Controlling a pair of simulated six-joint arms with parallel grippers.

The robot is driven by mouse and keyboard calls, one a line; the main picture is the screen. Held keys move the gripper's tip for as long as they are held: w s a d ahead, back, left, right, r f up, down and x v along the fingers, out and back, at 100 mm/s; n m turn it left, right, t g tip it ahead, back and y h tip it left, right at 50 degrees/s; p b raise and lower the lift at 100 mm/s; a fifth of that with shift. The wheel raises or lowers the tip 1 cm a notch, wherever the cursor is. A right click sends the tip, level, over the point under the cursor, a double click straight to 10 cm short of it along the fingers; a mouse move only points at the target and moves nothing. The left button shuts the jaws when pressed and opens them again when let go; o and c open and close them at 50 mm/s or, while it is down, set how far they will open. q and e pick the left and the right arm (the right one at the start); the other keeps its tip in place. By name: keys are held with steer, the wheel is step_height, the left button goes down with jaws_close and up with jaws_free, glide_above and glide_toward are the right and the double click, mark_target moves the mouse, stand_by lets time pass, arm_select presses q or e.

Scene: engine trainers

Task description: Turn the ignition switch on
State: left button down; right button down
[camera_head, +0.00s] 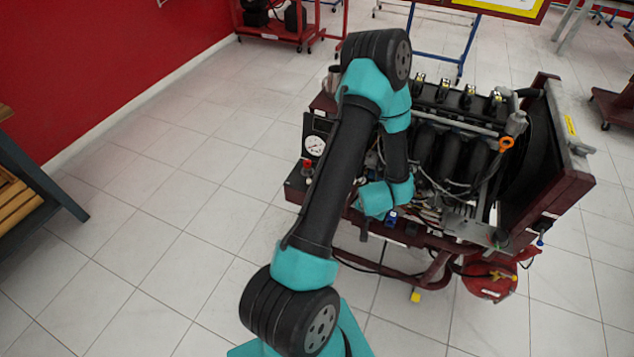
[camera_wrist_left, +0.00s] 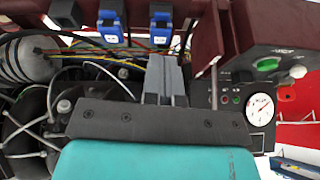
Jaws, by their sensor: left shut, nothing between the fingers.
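The engine trainer (camera_head: 448,105) stands in the middle right of the head view, with my left arm across its front left side. Its control panel (camera_wrist_left: 237,120) is at the right of the left wrist view, with a round white gauge (camera_wrist_left: 260,109) and small red and green lights. A green button (camera_wrist_left: 267,65) and a white knob (camera_wrist_left: 298,71) sit on the dark red box above it. I cannot tell which part is the ignition switch. My left gripper (camera_wrist_left: 166,62) is shut and empty, left of the panel and apart from the gauge. My right gripper is out of view.
Two blue connectors (camera_wrist_left: 110,30) hang from the dark red frame near my left fingers. Wires and hoses lie beside them. A red round tank (camera_head: 489,280) is low on the trainer. A wooden bench (camera_head: 18,200) stands at the far left, with open tiled floor between.

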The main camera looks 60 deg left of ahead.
arm_select(q)
steer(key=s+a+r+n+g+y, duration=0.1)
steer(key=s+a+r+n+g, duration=0.1)
steer(key=s+a, duration=0.2)
steer(key=s+a+r+n+g+y, duration=0.2)
steer(key=s+a+r, duration=0.1)
steer(key=a, duration=0.8)
steer(key=shift+s+a+r+g, duration=0.2)
steer(key=shift+s+a+g, duration=0.1)
steer(key=shift+s, duration=0.45)
steer(key=x, duration=1)
steer(key=shift+a+r, duration=0.1)
steer(key=shift+a, duration=0.05)
